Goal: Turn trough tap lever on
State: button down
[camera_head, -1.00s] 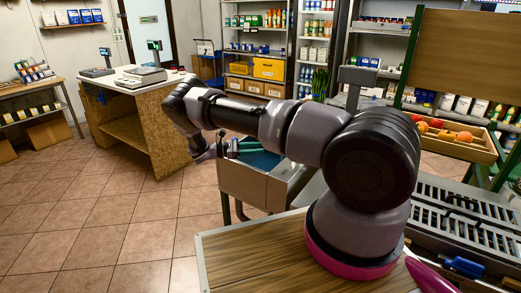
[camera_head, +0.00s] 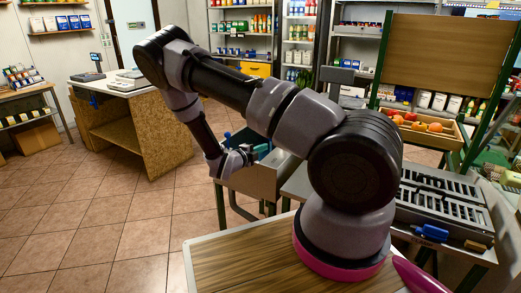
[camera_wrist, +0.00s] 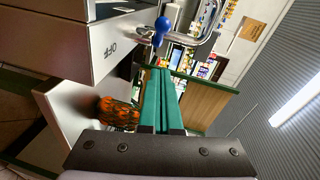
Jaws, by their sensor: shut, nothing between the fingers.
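The tap lever has a blue rounded knob (camera_wrist: 162,25) at the top of the wrist view, just beyond my fingertips and apart from them. A curved chrome pipe (camera_wrist: 207,28) shows beside it. A pale panel (camera_wrist: 75,40) left of the knob carries the word OFF. My gripper (camera_wrist: 161,71) has its two green fingers together with nothing between them. In the head view my gripper (camera_head: 262,148) is over the grey trough (camera_head: 258,182), its fingers pointing right. The trough's inside is mostly hidden by my arm there.
An orange and dark patterned object (camera_wrist: 118,112) is close left of my fingers in the wrist view. A slatted metal rack (camera_head: 445,205) and a fruit crate (camera_head: 440,134) stand to the right. Tiled floor (camera_head: 100,225) is free at the left.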

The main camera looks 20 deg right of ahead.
jog(key=x, duration=0.6)
jog(key=w, duration=0.2)
jog(key=w+d, duration=0.1)
jog(key=shift+w+f, duration=0.1)
jog(key=shift+f, duration=0.25)
jog(key=shift+w+d+f, duration=0.1)
jog(key=shift+w+d, duration=0.05)
jog(key=shift+w, duration=0.35)
